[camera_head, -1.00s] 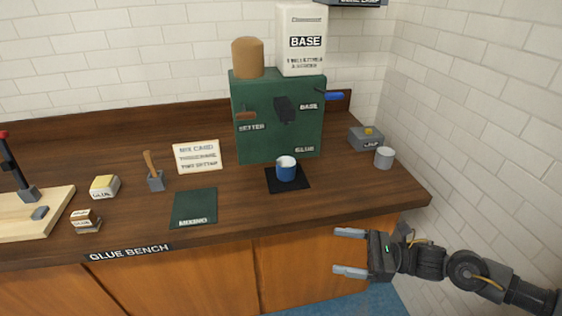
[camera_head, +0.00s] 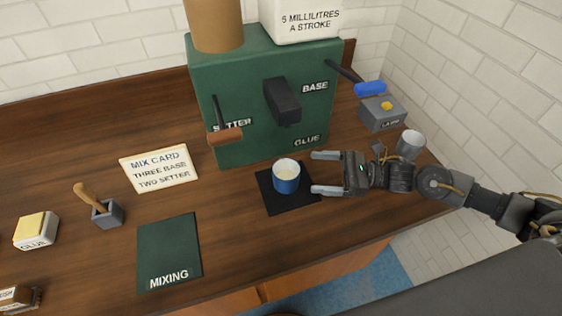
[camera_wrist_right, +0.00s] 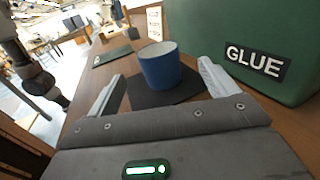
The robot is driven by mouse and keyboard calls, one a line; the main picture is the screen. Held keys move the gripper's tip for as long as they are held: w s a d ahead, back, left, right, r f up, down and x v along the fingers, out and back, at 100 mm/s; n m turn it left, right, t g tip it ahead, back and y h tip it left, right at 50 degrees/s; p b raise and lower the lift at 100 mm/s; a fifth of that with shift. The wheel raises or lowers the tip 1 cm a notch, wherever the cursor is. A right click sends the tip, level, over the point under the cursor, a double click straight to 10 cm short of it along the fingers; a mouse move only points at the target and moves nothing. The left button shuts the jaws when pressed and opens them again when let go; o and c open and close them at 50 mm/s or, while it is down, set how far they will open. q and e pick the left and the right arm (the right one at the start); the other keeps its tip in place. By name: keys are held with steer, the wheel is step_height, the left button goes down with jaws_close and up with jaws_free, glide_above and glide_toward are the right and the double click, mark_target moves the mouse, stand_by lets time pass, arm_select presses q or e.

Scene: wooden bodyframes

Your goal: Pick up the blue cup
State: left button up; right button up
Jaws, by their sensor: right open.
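The blue cup (camera_head: 286,177) with a white rim stands upright on a small black mat (camera_head: 274,204) in front of the green dispenser. My right gripper (camera_head: 322,173) is open and empty just to the right of the cup, its fingers pointing left toward it. In the right wrist view the cup (camera_wrist_right: 160,66) lies ahead, between the directions of the two open fingers (camera_wrist_right: 160,92), with a gap left before it. A pale content shows inside the cup in the head view. My left gripper is not in view.
The green dispenser (camera_head: 245,90) with levers stands behind the cup. A white cup (camera_head: 410,144) and a grey lamp box (camera_head: 381,112) stand at the right.

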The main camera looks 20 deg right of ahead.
mark_target(274, 170)
steer(key=shift+w, duration=0.1)
steer(key=shift+a+r, duration=0.1)
steer(key=p+x, duration=0.2)
steer(key=x, duration=0.2)
steer(key=shift+a+r, duration=0.1)
steer(key=shift+a, duration=0.3)
steer(key=shift+w+a, duration=0.1)
steer(key=shift+a, duration=0.2)
steer(key=p+x, duration=0.3)
steer(key=x, duration=0.1)
steer(key=shift+a+p, duration=0.2)
steer(key=shift+p, duration=0.2)
steer(key=shift+w+a, duration=0.1)
steer(key=shift+a, duration=0.3)
steer(key=shift+d, duration=0.1)
steer(key=c, duration=1.2)
